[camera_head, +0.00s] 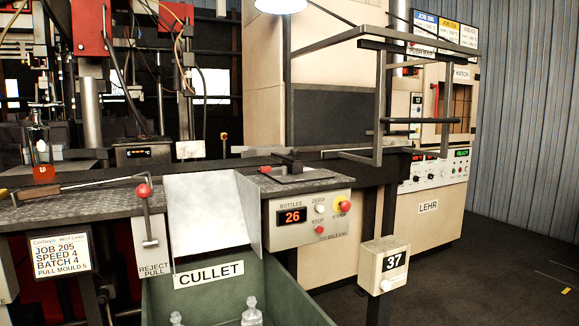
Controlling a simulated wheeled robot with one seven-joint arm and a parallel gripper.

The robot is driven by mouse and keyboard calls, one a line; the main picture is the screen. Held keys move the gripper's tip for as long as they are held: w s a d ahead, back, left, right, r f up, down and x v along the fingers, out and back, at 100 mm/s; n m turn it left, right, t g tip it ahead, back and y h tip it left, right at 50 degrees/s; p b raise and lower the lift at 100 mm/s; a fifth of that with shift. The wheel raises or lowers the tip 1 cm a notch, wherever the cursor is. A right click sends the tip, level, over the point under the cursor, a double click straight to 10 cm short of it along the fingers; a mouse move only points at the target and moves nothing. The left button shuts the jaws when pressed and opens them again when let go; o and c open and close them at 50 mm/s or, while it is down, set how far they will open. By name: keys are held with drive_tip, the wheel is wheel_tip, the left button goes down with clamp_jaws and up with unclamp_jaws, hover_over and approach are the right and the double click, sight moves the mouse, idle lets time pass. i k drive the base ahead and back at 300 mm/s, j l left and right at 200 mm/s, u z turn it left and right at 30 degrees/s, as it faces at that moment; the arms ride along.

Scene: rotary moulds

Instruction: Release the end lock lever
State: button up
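No lever in view carries an end lock label. A small black lever-like part (290,162) stands on a dark plate at the right end of the conveyor belt, with a small red tip (265,169) at its left; I cannot tell whether it is the end lock lever or how it is set. A separate lever with a red ball knob (144,191) hangs on the belt front above the "REJECT PULL" label (154,269). My gripper is not in view.
A green cullet bin (215,295) with glass bottles stands below a metal chute (205,215). A counter panel (307,218) reads 26. A post box (383,267) reads 37. A metal frame (378,100) overhangs the belt end.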

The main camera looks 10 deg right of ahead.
sight(273, 169)
drive_tip(key=z, duration=0.15)
drive_tip(key=i+l+z, duration=0.15)
drive_tip(key=l+z, duration=0.25)
drive_tip(key=i+l+z, duration=0.25)
drive_tip(key=l+z, duration=0.2)
drive_tip(key=i+l+z, duration=0.25)
drive_tip(key=l+z, duration=0.15)
drive_tip(key=i+l+z, duration=0.4)
drive_tip(key=i+u, duration=0.25)
drive_tip(key=i+l+u, duration=0.25)
drive_tip(key=i, duration=0.15)
drive_tip(key=i+u, duration=0.15)
drive_tip(key=u, duration=0.35)
drive_tip(key=i+u, duration=0.15)
drive_tip(key=u, duration=0.3)
drive_tip(key=i+u, duration=0.15)
drive_tip(key=u, duration=0.35)
drive_tip(key=i+l+u, duration=0.1)
drive_tip(key=u, duration=0.35)
drive_tip(key=i+u, duration=0.2)
drive_tip(key=u, duration=0.25)
drive_tip(key=i+l+u, duration=0.15)
drive_tip(key=u, duration=0.25)
drive_tip(key=i+l+u, duration=0.15)
drive_tip(key=u, duration=0.3)
drive_tip(key=i+l+u, duration=0.2)
drive_tip(key=u, duration=0.2)
drive_tip(key=i+l+u, duration=0.1)
drive_tip(key=l+u, duration=0.2)
drive_tip(key=u, duration=0.15)
